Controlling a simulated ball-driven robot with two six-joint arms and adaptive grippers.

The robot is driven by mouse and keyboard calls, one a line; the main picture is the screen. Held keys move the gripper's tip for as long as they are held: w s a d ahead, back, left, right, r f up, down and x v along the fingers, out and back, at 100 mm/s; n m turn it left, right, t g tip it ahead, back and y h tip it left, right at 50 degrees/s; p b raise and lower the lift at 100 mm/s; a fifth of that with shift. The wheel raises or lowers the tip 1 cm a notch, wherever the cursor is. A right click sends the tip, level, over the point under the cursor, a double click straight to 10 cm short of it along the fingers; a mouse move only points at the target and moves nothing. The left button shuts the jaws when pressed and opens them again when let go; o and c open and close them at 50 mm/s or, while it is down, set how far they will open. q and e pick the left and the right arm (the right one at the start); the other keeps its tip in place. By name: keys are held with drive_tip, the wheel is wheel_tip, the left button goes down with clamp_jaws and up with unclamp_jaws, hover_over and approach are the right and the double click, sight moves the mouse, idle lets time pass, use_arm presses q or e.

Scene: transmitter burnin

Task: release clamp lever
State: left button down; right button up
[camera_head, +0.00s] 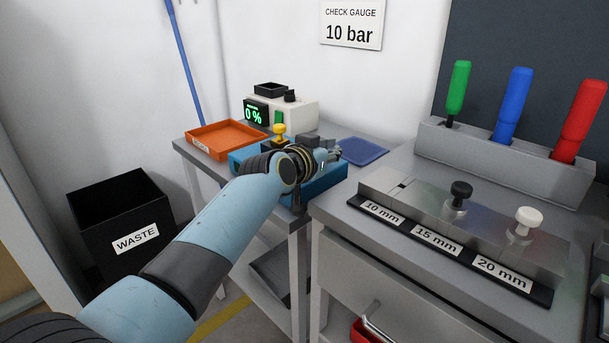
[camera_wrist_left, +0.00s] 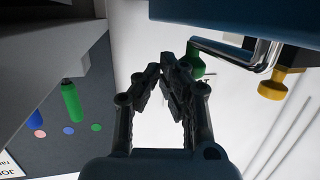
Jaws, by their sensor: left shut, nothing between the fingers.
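In the head view a blue fixture (camera_head: 327,187) with a yellow knob (camera_head: 280,131) stands on the far table, partly hidden by my left arm. My left gripper (camera_head: 334,154) is over the fixture's right part, small and dark there. In the left wrist view the closed fingers (camera_wrist_left: 170,75) are empty. Just beyond their tips is a bent metal lever (camera_wrist_left: 232,54) with a green grip (camera_wrist_left: 196,66), under the blue body (camera_wrist_left: 235,20). I cannot tell whether the fingers touch the grip. The yellow knob (camera_wrist_left: 278,86) is to the right. My right gripper is not in view.
An orange tray (camera_head: 225,140), a blue mat (camera_head: 363,151) and a white box with a "0 %" display (camera_head: 256,113) surround the fixture. A grey bench with a gauge block (camera_head: 408,203) stands at right. A black waste bin (camera_head: 120,215) is at left.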

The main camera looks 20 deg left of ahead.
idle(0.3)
use_arm(q)
drive_tip(key=v, duration=1.2)
drive_tip(key=shift+f, duration=0.15)
